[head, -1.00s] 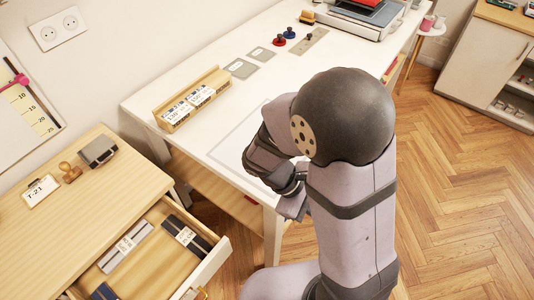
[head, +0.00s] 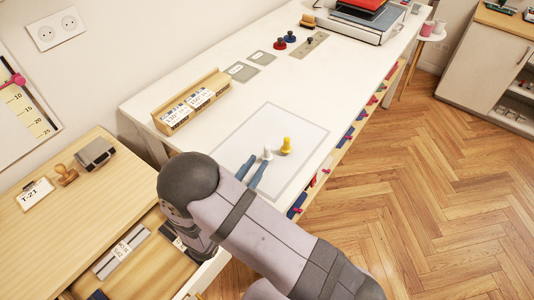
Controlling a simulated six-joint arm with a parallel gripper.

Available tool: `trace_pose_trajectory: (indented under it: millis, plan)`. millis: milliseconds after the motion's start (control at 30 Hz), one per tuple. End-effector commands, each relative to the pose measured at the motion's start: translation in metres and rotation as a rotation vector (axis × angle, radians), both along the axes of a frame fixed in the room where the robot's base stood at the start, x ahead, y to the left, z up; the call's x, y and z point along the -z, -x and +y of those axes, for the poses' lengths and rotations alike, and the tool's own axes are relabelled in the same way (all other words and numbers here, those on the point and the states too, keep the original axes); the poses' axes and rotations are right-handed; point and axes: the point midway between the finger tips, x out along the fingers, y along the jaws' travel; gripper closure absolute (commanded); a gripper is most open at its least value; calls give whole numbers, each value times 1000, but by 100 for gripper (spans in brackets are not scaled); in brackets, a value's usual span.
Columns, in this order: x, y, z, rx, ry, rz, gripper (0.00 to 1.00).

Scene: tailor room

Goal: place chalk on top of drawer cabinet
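The wooden drawer cabinet (head: 98,187) stands at the lower left of the head view, with its top drawer (head: 213,272) pulled open. My arm's wrist is over the right part of that drawer. I cannot pick out a piece of chalk for certain.
On the cabinet top are a T-21 card (head: 35,192), a wooden stamp (head: 66,174) and a grey box (head: 95,153), with bare wood around them. A grey labelled bar (head: 122,252) lies in the drawer. A wooden label holder (head: 191,102) stands on the white table (head: 240,51).

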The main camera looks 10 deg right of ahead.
Motion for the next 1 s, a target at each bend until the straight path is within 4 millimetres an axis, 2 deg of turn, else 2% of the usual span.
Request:
trace_pose_trajectory:
  millis: [400,767,1000]
  plan:
    - [-1,-44,-34,5,-1,2,79]
    - [-1,-53,-39,4,-2,1,79]
    - [0,-76,-56,8,-1,2,79]
